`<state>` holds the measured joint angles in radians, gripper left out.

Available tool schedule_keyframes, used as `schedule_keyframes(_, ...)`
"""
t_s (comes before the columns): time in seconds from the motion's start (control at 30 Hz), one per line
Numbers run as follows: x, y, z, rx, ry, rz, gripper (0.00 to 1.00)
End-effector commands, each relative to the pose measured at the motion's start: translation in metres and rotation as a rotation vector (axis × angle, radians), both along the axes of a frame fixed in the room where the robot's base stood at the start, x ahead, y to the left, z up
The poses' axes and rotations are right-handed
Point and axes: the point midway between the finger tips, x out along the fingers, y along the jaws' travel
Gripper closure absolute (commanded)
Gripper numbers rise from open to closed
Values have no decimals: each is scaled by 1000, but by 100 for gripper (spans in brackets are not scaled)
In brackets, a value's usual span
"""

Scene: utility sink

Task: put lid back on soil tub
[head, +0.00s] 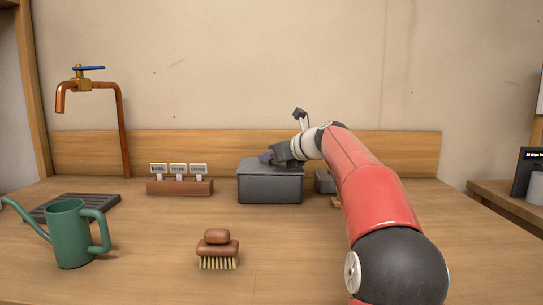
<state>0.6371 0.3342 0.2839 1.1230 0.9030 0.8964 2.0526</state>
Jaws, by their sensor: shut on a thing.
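The soil tub (270,190) is a dark grey box standing upright on the wooden counter near the back, at the picture's middle. A flat grey lid (258,168) lies over its top, level and close to the rim; I cannot tell whether it is fully seated. My gripper (268,158) comes in from the right, low over the top of the tub, shut on the lid. The grip point is small and dark here, and the fingertips are hard to make out. The tub's inside is hidden.
A brush (218,249) and a green watering can (72,235) stand in front. A label rack (180,187), dark slatted tray (75,207) and copper tap (122,125) are at left. A small grey box (324,182) sits right of the tub, partly behind my arm.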

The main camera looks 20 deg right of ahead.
Motion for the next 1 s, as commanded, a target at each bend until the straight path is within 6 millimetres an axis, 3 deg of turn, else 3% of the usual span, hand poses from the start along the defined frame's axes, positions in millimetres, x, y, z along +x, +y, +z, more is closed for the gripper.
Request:
schedule_keyframes(0.17,0,0,0,0,-1,0,100)
schedule_keyframes(0.2,0,0,0,0,-1,0,75)
schedule_keyframes(0.37,0,0,0,0,0,0,54)
schedule_keyframes(0.57,0,0,0,0,0,0,52)
schedule_keyframes(0.73,0,0,0,0,0,0,31)
schedule_keyframes(1.0,0,0,0,0,0,0,30)
